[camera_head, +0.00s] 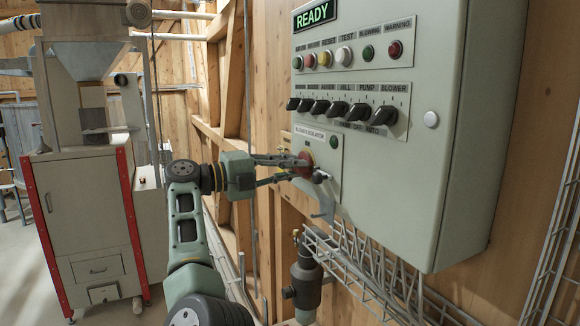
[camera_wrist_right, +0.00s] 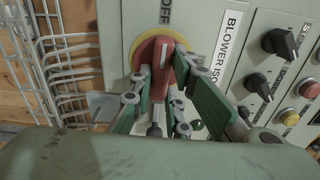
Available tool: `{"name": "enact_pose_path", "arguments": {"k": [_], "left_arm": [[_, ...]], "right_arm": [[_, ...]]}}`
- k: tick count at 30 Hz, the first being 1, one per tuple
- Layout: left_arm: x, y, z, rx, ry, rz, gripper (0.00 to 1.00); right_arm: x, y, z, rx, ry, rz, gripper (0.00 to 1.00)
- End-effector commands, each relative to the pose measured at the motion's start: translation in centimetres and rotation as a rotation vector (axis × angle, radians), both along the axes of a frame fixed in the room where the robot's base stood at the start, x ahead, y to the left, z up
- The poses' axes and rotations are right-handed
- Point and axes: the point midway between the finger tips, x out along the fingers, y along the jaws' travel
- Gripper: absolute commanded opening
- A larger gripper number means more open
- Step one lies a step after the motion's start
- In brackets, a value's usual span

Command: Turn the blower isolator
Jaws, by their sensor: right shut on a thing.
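The blower isolator is a red rotary handle on a yellow disc, low on the left of the grey control panel. The red handle (camera_head: 306,160) shows in the head view partly behind my fingers. In the right wrist view the red handle (camera_wrist_right: 152,55) stands at top centre, with the yellow disc (camera_wrist_right: 136,42) around it and an OFF label above. My right gripper (camera_head: 293,166) reaches in from the left and is shut on the handle. Its fingers (camera_wrist_right: 160,75) sit on both sides of it in the wrist view. My left gripper is not in view.
The grey panel (camera_head: 390,170) carries a READY display (camera_head: 314,14), a row of coloured buttons and lamps, and several black selector knobs (camera_head: 340,110). Wire cable trays (camera_head: 375,280) run below it. A grey machine with red edges (camera_head: 88,215) stands at the left, beyond open floor.

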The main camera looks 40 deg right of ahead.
Motion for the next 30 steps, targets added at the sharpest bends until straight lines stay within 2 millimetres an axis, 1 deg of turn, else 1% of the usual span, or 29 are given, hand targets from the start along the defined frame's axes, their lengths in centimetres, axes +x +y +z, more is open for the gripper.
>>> {"name": "enact_pose_path", "arguments": {"k": [1,7,19,20,21,25,26,30], "left_arm": [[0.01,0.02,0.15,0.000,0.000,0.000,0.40],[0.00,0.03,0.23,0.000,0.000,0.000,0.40],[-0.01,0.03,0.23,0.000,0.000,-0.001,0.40],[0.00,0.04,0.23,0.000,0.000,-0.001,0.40],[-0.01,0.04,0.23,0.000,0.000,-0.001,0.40],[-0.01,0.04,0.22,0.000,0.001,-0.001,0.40],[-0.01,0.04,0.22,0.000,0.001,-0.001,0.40],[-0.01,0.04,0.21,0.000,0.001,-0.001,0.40]], "right_arm": [[0.11,0.03,0.32,-0.002,0.010,0.005,0.00],[0.13,0.03,0.30,0.007,0.040,0.006,0.00],[0.14,0.04,0.29,0.008,0.045,0.006,0.00],[0.14,0.04,0.28,0.008,0.045,0.006,0.18],[0.14,0.04,0.28,0.008,0.045,0.006,0.22],[0.10,0.03,0.20,0.010,0.044,0.004,0.33],[0.09,0.03,0.19,0.011,0.044,0.004,0.34],[0.06,0.02,0.12,0.011,0.043,0.002,0.34]]}}
